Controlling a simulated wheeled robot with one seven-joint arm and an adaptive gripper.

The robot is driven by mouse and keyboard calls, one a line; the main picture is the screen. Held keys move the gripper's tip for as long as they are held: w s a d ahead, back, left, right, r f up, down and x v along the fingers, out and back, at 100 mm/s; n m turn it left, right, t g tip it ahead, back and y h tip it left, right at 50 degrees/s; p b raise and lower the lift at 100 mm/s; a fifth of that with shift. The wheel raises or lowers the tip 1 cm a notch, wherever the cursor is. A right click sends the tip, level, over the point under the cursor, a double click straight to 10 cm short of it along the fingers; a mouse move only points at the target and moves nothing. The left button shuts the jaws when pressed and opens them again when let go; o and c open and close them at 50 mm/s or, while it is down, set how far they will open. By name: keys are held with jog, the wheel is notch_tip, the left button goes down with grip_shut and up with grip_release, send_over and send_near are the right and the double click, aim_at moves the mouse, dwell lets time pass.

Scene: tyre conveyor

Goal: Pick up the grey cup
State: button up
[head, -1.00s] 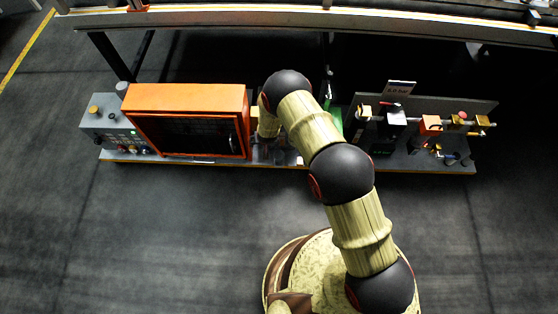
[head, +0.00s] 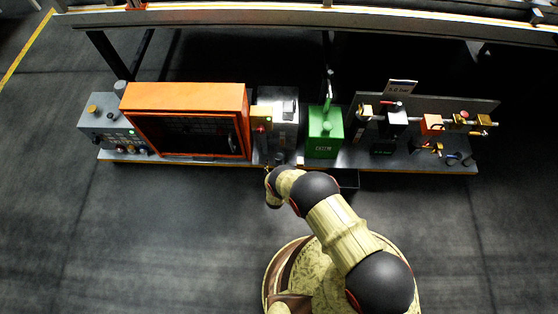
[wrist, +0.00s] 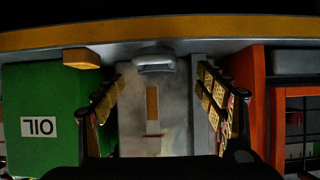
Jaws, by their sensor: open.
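A small grey rounded thing, which looks like the grey cup (wrist: 155,63), shows in the wrist view near the bench edge, in front of a grey box (wrist: 152,112). In the head view a small grey shape (head: 280,157) sits at the foot of the same box. My gripper (wrist: 161,75) is open, its two fingers on either side of the cup in the picture, with nothing visibly held. I cannot tell how far the cup is from the fingertips. In the head view my arm ends just in front of the bench, and the fingers are hardly visible.
The green oil box (head: 325,133) and the orange oven-like box (head: 190,118) flank the grey box. A control box (head: 108,125) stands at far left, and a valve panel (head: 425,135) at right. A conveyor rail (head: 300,18) runs behind. The floor in front is clear.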

aim_at(279, 152)
jog(key=b+x, duration=0.1)
jog(key=x, duration=0.1)
jog(key=b+x, duration=0.1)
jog(key=x, duration=0.1)
jog(key=b+x, duration=0.1)
jog(key=x, duration=0.1)
jog(key=shift+w+d, duration=0.25)
jog(key=shift+d, duration=0.05)
jog(key=shift+c, duration=1.1)
jog(key=c, duration=1.1)
